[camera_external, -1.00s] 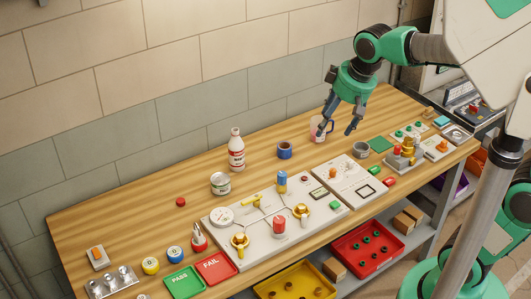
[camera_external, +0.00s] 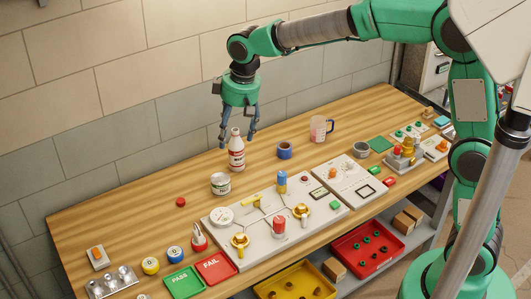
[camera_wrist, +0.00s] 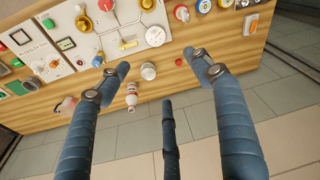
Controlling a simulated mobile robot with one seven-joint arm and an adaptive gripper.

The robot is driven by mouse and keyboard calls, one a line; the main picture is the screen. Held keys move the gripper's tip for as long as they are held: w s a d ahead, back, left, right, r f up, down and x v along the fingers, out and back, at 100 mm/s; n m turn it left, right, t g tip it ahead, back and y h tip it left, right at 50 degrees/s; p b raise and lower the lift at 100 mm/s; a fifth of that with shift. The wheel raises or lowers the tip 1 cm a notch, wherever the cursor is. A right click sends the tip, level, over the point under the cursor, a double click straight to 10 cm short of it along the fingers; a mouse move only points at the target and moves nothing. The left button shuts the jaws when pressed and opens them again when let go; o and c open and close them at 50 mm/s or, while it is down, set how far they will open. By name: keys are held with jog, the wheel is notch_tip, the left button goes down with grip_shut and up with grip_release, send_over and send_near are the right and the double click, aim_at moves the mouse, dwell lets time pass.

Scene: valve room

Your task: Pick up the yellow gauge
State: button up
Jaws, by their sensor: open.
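The yellow gauge (camera_external: 150,265), a small round piece with a pale face, lies on the wooden table near its left end, beside a blue gauge (camera_external: 175,254). In the wrist view the yellow gauge (camera_wrist: 225,4) is at the top edge, partly cut off. My gripper (camera_external: 237,140) is open and empty, pointing down above the table's back part, around and above the white bottle with a red label (camera_external: 236,155). It is well to the right of the yellow gauge. Its spread fingers (camera_wrist: 160,62) also show in the wrist view.
A valve board (camera_external: 260,240) fills the front middle. The table's back left is mostly clear, with one red button (camera_external: 181,202).

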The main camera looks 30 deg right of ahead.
jog(key=w+a+f+n+g+p, duration=0.1)
jog(key=a+f+p, duration=0.1)
jog(key=a+f, duration=1)
jog(key=w+a+f+n+g+h+p, duration=0.1)
jog(key=a+f+n+p, duration=0.1)
jog(key=a+f, duration=1.1)
jog(key=a, duration=0.6)
jog(key=shift+w+a+f+n+p, duration=0.25)
jog(key=shift+w+f+n+p, duration=0.05)
jog(key=shift+w+p, duration=0.05)
send_over(150, 262)
jog(key=shift+s+a+f, duration=0.1)
jog(key=shift+f, duration=4.2)
jog(key=shift+f, duration=0.1)
jog(key=shift+f+p, duration=0.6)
jog(key=shift+f, duration=1.9)
jog(key=c, duration=1.4)
